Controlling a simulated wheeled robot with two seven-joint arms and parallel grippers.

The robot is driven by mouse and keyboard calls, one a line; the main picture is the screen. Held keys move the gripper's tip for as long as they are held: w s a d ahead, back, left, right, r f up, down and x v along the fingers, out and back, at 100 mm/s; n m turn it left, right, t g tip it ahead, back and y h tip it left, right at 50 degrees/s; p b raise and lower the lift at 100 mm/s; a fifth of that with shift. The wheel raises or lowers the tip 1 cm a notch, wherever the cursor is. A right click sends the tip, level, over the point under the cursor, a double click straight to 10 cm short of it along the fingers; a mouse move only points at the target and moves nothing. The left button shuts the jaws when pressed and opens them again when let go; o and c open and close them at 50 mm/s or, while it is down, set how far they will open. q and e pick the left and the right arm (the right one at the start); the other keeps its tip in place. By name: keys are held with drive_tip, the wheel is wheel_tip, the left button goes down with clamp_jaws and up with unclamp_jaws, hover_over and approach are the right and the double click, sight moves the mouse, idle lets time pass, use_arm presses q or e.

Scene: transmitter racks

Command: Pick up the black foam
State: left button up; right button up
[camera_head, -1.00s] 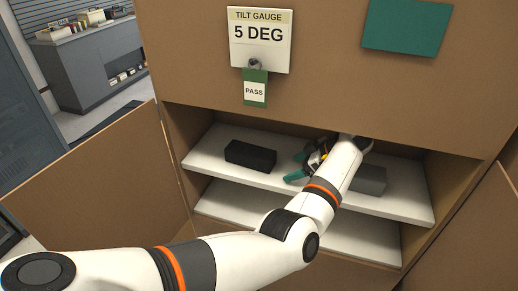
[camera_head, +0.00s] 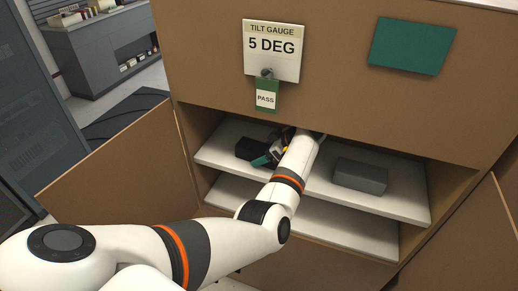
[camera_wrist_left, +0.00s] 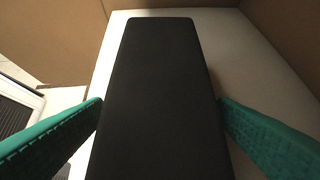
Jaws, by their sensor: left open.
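The black foam (camera_head: 250,148) is a dark block on the upper white shelf (camera_head: 215,153) inside the brown cabinet. My left gripper (camera_head: 270,157) reaches in and partly hides the block's right end in the head view. In the left wrist view the black foam (camera_wrist_left: 158,95) fills the middle, lying lengthwise. The green fingers of my left gripper (camera_wrist_left: 160,135) stand open on either side of it, with the right finger close to its side. A visible gap separates the left finger from the block's upper part. My right gripper is not in view.
A grey block (camera_head: 361,176) lies on the same shelf to the right. A lower shelf (camera_head: 330,225) sits beneath. Open brown doors (camera_head: 115,180) flank the cabinet, and its front panel (camera_head: 350,105) overhangs the opening.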

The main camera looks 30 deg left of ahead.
use_arm(q)
drive_tip(key=shift+a+f, duration=0.15)
drive_tip(key=shift+f, duration=0.15)
drive_tip(key=c, duration=1)
drive_tip(key=shift+r, duration=0.1)
drive_tip(key=shift+c, duration=0.2)
